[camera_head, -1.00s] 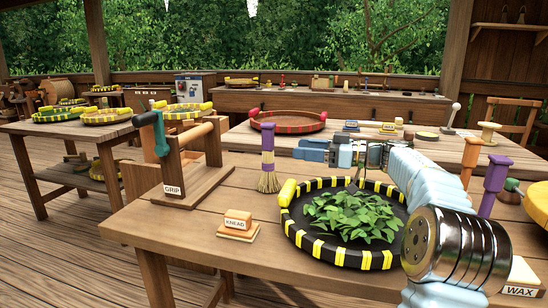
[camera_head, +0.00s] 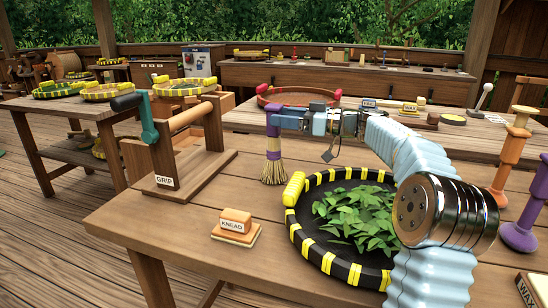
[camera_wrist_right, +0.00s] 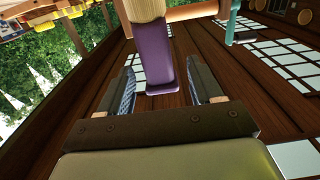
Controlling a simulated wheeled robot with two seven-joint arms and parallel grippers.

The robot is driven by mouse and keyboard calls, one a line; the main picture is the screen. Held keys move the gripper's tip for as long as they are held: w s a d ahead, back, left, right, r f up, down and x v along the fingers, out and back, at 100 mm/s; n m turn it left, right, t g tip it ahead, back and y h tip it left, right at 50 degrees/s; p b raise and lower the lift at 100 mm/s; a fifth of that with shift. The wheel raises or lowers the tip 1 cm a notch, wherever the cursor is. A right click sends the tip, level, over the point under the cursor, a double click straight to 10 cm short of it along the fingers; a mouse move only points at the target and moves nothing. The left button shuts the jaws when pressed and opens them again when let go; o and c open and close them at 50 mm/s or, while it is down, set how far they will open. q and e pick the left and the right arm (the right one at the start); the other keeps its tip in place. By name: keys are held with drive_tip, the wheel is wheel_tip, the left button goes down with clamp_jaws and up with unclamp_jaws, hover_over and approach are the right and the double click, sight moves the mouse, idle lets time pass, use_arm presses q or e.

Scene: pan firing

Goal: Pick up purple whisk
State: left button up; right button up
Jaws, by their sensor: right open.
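The purple whisk (camera_head: 274,146) stands upright on the near table, pale bristles down, left of the round pan. In the right wrist view the purple handle (camera_wrist_right: 152,55) reaches between the two open fingers of the gripper (camera_wrist_right: 160,78), with a gap on each side. My left gripper is not in view.
The black-and-yellow pan (camera_head: 304,227) with green leaves lies under my right forearm. The wooden GRIP stand (camera_head: 163,152) is left of the whisk, and the KNEAD block (camera_head: 236,222) is in front. The table's front left is clear.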

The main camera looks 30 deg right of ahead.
sight(267, 114)
drive_tip(key=x, duration=0.5)
drive_tip(key=shift+w, duration=0.1)
clamp_jaws()
